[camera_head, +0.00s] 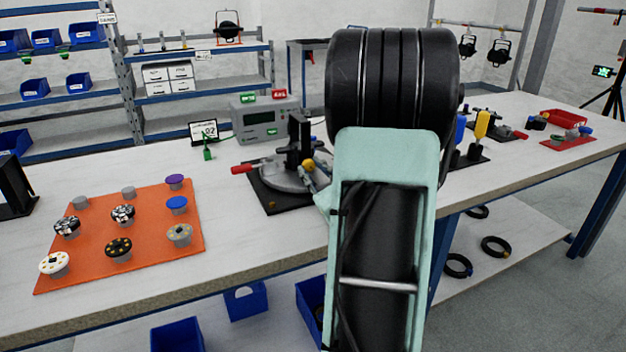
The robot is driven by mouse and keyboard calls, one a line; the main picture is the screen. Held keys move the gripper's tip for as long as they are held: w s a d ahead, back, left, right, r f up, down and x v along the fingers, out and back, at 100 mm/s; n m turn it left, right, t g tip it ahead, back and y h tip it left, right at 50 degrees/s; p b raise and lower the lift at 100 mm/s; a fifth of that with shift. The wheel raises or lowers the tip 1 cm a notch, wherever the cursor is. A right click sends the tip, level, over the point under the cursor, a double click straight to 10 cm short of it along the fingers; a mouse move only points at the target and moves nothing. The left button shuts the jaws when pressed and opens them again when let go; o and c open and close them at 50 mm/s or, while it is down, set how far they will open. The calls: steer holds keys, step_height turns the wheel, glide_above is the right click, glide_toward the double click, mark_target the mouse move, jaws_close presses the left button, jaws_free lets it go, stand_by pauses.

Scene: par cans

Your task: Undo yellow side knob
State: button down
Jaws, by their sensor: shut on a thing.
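The yellow side knob (308,165) shows on the right side of a fixture on the bench, just left of my arm. The fixture has a silver round plate (283,178) on a black base (268,197), with dark upright parts above it. A red handle (243,168) sticks out to its left. My mint-green and black arm rises through the middle of the view and covers the area right of the knob. My gripper is hidden, so its contact with the knob cannot be seen.
An orange mat (150,255) with several round knobs and discs lies at left. A grey meter box (265,120) stands behind the fixture. Black stands with yellow (482,125) and blue handles are right of my arm. The bench front between mat and fixture is clear.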

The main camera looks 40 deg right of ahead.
steer(key=shift+n+b, duration=0.45)
steer(key=shift+n, duration=0.05)
steer(key=c, duration=1.9)
jaws_free()
steer(key=shift+c, duration=0.2)
steer(key=v, duration=0.7)
steer(key=shift+s+a, duration=0.1)
steer(key=shift+s, duration=0.15)
